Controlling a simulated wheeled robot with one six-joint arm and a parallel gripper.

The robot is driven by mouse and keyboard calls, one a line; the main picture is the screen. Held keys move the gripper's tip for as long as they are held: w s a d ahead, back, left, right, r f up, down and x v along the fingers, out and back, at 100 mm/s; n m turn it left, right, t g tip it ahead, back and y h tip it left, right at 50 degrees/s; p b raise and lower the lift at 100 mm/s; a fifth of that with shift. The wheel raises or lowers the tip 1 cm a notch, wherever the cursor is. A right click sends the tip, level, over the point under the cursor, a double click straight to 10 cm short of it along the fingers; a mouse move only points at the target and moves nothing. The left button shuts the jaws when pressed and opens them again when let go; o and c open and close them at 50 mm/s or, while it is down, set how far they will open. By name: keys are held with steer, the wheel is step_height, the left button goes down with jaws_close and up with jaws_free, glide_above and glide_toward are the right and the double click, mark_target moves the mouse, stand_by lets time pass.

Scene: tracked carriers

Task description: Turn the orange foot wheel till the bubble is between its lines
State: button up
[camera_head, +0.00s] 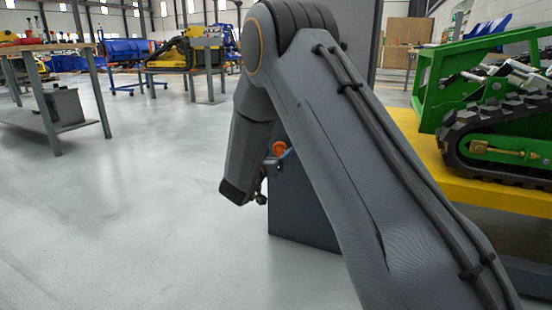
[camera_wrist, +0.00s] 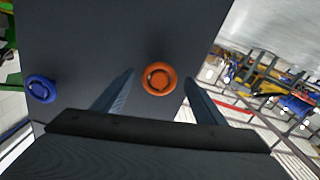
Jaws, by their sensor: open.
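The orange foot wheel (camera_wrist: 159,79) is a round orange ring on a dark grey panel (camera_wrist: 100,30). In the wrist view it lies between and just beyond the tips of my gripper (camera_wrist: 158,85), whose two fingers are apart. I cannot tell whether either finger touches it. In the head view the orange wheel (camera_head: 279,148) shows small beside my arm, on the grey cabinet (camera_head: 300,215). My arm hides most of my gripper there. No bubble or lines can be made out in either view.
A blue wheel (camera_wrist: 40,89) sits left of the orange one on the panel. A green tracked carrier (camera_head: 490,130) stands on a yellow platform (camera_head: 425,145) at right. A workbench (camera_head: 40,47) stands at left. The floor (camera_head: 130,200) between is clear.

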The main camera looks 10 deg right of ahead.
steer(key=shift+w, duration=0.15)
steer(key=shift+c, duration=0.5)
steer(key=c, duration=0.9)
steer(key=shift+c, duration=0.2)
steer(key=shift+p, duration=0.4)
